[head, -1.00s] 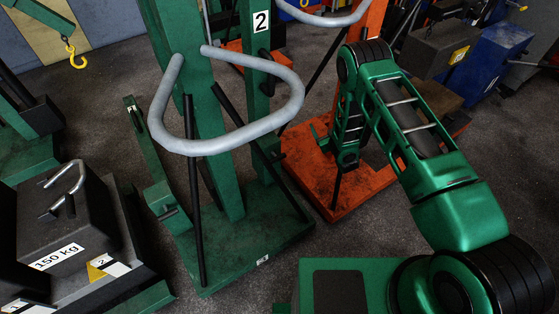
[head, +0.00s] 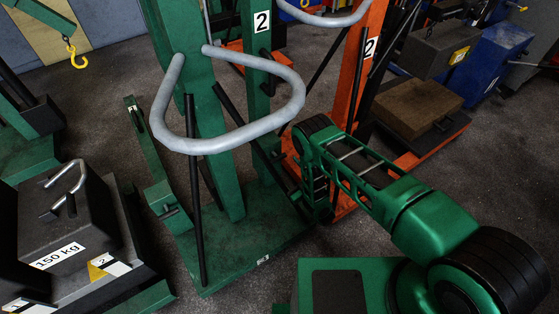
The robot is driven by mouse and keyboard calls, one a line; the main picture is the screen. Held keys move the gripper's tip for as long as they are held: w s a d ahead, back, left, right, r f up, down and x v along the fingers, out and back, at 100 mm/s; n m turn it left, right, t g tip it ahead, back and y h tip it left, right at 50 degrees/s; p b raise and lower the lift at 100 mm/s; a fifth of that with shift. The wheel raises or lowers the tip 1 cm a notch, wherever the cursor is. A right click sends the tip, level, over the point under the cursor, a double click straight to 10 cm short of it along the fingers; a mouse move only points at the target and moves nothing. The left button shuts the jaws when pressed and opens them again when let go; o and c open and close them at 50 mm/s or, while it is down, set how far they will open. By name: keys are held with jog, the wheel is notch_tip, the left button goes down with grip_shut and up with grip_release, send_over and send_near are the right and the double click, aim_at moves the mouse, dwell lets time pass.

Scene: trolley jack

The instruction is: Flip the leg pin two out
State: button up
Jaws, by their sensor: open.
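The green jack stand (head: 222,165) stands at the centre of the head view, with a grey bent handle (head: 225,140) in front of it. A white plate marked 2 (head: 262,21) is on its right upright, with a short black bar (head: 268,60) below it. I cannot make out for sure which part is leg pin two. My arm reaches in from the lower right, bends, and drops to my gripper (head: 310,203), low beside the stand's right side. The gripper is open, small and dark; its fingers are hard to separate from the black rods, and contact cannot be told.
A 150 kg weight block (head: 62,225) with a metal handle lies at lower left. An orange stand (head: 348,85), also marked 2, is behind my arm. A brown block (head: 418,108) sits at right. Grey floor is bare in front of the stand.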

aim_at(278, 159)
jog(key=x, duration=0.7)
jog(key=shift+c, duration=0.3)
